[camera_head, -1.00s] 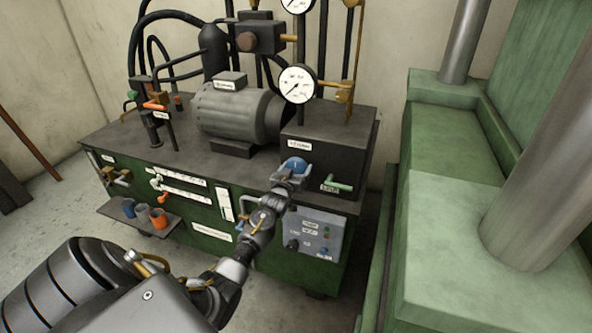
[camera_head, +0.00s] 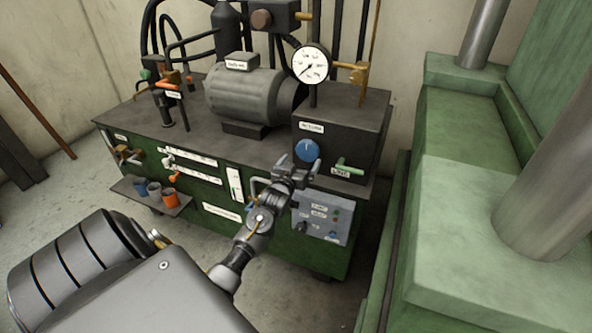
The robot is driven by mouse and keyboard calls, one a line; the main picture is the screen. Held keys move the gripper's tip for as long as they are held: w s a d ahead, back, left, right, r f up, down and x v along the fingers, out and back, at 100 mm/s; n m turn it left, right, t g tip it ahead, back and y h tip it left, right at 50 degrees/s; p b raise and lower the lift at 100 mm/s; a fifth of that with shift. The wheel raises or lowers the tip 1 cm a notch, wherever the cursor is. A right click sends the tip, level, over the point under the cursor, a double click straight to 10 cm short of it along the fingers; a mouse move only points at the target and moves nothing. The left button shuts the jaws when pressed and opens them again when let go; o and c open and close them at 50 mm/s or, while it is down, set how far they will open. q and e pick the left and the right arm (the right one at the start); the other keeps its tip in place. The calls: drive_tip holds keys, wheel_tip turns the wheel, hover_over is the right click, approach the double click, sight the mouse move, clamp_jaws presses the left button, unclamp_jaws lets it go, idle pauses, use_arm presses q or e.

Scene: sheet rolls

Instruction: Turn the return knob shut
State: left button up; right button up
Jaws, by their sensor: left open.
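The return knob is likely the round blue knob (camera_head: 307,150) on the front of the dark box, below a white label (camera_head: 311,127) that looks to read "RETURN". A white mark shows near the knob's top. My left gripper (camera_head: 298,170) is open, just below the knob, with its fingertips pointing up toward it. There is nothing between its fingers. Whether the fingertips touch the knob I cannot tell. My right gripper is not in view.
A green-handled lever (camera_head: 349,169) sits right of the knob. A grey control panel (camera_head: 320,217) is below. A pressure gauge (camera_head: 311,64) stands above. A shelf with cups (camera_head: 154,191) juts out at left. The green press (camera_head: 455,210) stands close at right.

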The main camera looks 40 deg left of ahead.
use_arm(q)
drive_tip(key=v, duration=0.3)
drive_tip(key=shift+s+d, duration=0.15)
drive_tip(key=shift+s, duration=0.25)
drive_tip(key=s+d+f+m+g+h, duration=0.1)
drive_tip(key=d+f+m+g, duration=0.1)
drive_tip(key=f, duration=0.9)
drive_tip(key=s+d+f+m+g+h, duration=0.1)
drive_tip(key=s+d+f+g, duration=0.15)
drive_tip(key=f, duration=0.85)
drive_tip(key=s+d+f+m+g+h, duration=0.1)
drive_tip(key=s+d+f+g, duration=0.15)
drive_tip(key=s+f, duration=0.4)
drive_tip(key=s+d+f+m+g+h, duration=0.1)
drive_tip(key=s+d+f, duration=0.3)
drive_tip(key=f, duration=0.5)
drive_tip(key=s+d+f+m+g, duration=0.1)
drive_tip(key=s+f, duration=0.4)
drive_tip(key=s, duration=0.7)
drive_tip(key=s+d+f+g+h, duration=0.1)
drive_tip(key=s+d+f+g, duration=0.3)
drive_tip(key=s, duration=0.9)
drive_tip(key=s+d+f+m+g, duration=0.1)
drive_tip(key=s+d+f+g, duration=0.2)
drive_tip(key=s, duration=1)
wheel_tip(320, 180, down, 5)
drive_tip(key=shift+d+r+m+h, duration=0.2)
drive_tip(key=shift+d+m+h, duration=0.15)
drive_tip(key=shift+d, duration=0.75)
